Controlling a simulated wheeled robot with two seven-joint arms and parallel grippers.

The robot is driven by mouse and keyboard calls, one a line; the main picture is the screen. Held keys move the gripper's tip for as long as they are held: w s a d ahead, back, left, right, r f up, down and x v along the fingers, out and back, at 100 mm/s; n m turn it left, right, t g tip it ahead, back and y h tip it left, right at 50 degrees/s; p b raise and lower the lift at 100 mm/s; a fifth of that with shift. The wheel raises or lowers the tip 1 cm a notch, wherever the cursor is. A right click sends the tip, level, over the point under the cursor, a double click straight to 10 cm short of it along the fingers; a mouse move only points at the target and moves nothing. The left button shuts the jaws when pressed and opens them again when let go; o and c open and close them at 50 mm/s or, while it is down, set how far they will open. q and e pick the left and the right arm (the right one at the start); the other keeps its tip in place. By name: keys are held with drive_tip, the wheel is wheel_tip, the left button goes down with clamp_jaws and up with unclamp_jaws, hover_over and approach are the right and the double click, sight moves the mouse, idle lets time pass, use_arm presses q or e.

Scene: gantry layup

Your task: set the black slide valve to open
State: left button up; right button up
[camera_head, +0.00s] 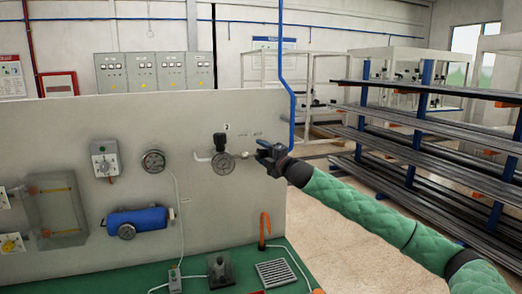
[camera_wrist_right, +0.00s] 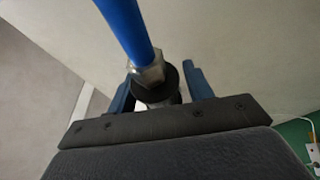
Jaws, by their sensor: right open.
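The black slide valve (camera_wrist_right: 170,82) shows in the right wrist view as a dark ring around a metal fitting, below the blue air line (camera_wrist_right: 128,28). My right gripper (camera_wrist_right: 159,86) is open, with one blue finger on each side of the ring. A small gap seems to show on both sides. In the head view my right gripper (camera_head: 266,157) is at the right part of the grey panel, at the lower end of the blue line (camera_head: 293,100), and mostly hides the valve. The sleeve's exact position cannot be told. My left gripper is not in view.
A pressure gauge with a black knob (camera_head: 222,162) sits just left of my right gripper on the panel (camera_head: 120,115). A blue tank (camera_head: 138,221) is lower left. An orange hook-shaped thing (camera_head: 264,230) stands below on the green bench (camera_head: 205,268). Pipe racks (camera_head: 430,150) stand right.

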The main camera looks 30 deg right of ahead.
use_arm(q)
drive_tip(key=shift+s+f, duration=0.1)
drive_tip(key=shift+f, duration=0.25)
use_arm(e)
drive_tip(key=shift+w, duration=0.2)
drive_tip(key=shift+c, duration=0.2)
